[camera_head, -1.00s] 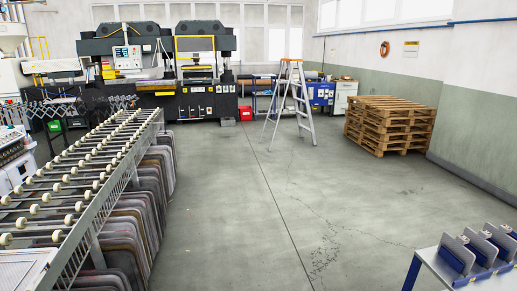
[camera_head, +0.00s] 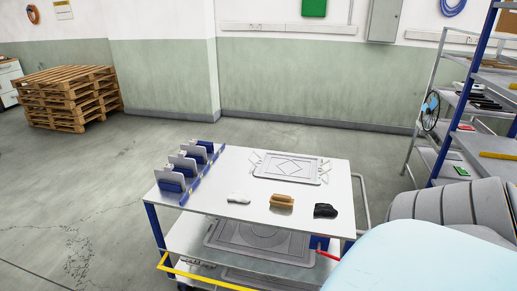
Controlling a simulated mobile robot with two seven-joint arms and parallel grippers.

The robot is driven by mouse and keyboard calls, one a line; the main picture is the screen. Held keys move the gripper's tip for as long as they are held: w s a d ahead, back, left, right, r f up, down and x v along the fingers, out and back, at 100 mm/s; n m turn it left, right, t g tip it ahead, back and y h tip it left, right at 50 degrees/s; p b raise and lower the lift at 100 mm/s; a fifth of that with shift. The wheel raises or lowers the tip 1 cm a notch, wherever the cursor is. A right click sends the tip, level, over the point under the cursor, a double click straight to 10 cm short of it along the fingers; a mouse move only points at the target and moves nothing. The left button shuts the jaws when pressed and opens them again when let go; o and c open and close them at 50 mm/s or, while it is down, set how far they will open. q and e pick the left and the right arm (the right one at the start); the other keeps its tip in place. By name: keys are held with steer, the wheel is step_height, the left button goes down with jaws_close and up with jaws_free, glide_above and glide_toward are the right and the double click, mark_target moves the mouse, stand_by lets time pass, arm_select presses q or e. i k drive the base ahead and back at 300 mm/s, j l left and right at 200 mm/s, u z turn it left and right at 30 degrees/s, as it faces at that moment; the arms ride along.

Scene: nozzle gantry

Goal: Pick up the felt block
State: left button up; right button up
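Three small objects lie in a row near the front edge of the cart's white top: a white piece (camera_head: 238,199), a tan-brown block (camera_head: 282,202) and a black, irregular piece (camera_head: 325,211). They are too small to tell for sure which is the felt block; the tan-brown block is the most block-shaped. All three lie apart from each other. Neither of my grippers is in view.
The cart (camera_head: 222,165) also bears a grey framed plate (camera_head: 290,168) and a rack of upright plates (camera_head: 187,167). A shelf rack (camera_head: 440,110) stands at right, pallets (camera_head: 66,98) at far left. Floor left of the cart is clear.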

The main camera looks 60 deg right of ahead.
mark_target(279, 200)
steer(key=z, duration=1.35)
